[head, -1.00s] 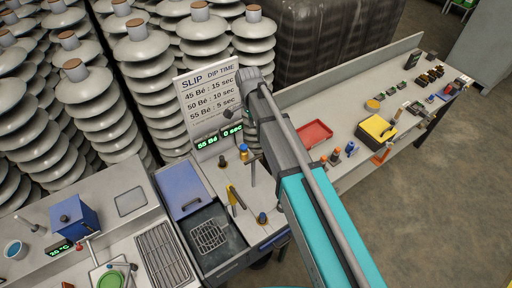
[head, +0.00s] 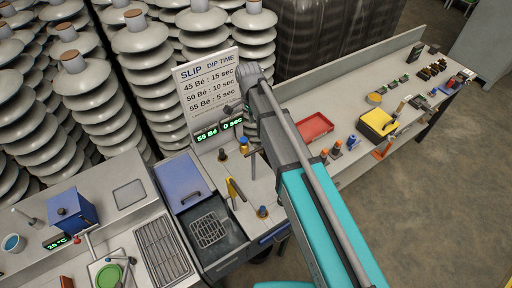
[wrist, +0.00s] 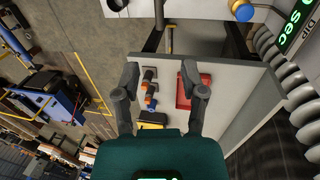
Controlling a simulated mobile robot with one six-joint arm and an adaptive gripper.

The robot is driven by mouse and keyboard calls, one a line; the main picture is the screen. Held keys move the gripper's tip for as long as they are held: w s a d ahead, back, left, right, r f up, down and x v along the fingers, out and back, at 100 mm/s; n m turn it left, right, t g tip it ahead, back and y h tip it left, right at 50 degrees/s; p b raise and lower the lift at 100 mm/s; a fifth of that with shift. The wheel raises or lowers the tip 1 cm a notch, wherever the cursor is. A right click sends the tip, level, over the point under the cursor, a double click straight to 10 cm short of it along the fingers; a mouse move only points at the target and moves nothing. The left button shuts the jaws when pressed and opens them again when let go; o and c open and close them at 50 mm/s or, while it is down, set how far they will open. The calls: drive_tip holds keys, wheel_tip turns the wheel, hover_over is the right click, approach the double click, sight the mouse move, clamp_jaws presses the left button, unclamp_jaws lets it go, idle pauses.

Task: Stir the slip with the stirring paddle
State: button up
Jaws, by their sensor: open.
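My gripper (wrist: 160,78) shows in the wrist view with its two dark fingers spread and nothing between them. In the head view my arm hides it. The slip station has a dark basin (head: 226,249) with a wire grid, beside a blue lid (head: 184,183). The slip itself cannot be made out. A yellow-handled tool (head: 235,190) stands right of the basin, and a thin dark rod with a crossbar (head: 252,165) stands near it. I cannot tell which, if either, is the stirring paddle. The slip sign (head: 208,85) stands behind, above a green display reading 55 Bé, 0 sec.
A red tray (head: 314,127), which also shows in the wrist view (wrist: 185,92), lies on the right bench with a yellow box (head: 378,123) and several small tools. A blue box (head: 73,211) and a slotted drain (head: 162,250) are at left. Insulator stacks (head: 145,75) crowd the back. Floor is open at right.

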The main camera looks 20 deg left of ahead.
sight(259, 148)
drive_tip(key=shift+s+d+f+b, duration=0.25)
drive_tip(key=shift+d+f+b, duration=0.05)
drive_tip(key=shift+f+b, duration=1.55)
drive_tip(key=shift+s+d+f+b, duration=0.2)
drive_tip(key=shift+d+f+b, duration=0.05)
drive_tip(key=shift+f+b, duration=1.6)
drive_tip(key=shift+s+d+f+b, duration=0.25)
drive_tip(key=shift+d+f+b, duration=0.05)
drive_tip(key=shift+f+b, duration=1.55)
drive_tip(key=shift+f, duration=0.15)
drive_tip(key=shift+c, duration=0.2)
clamp_jaws()
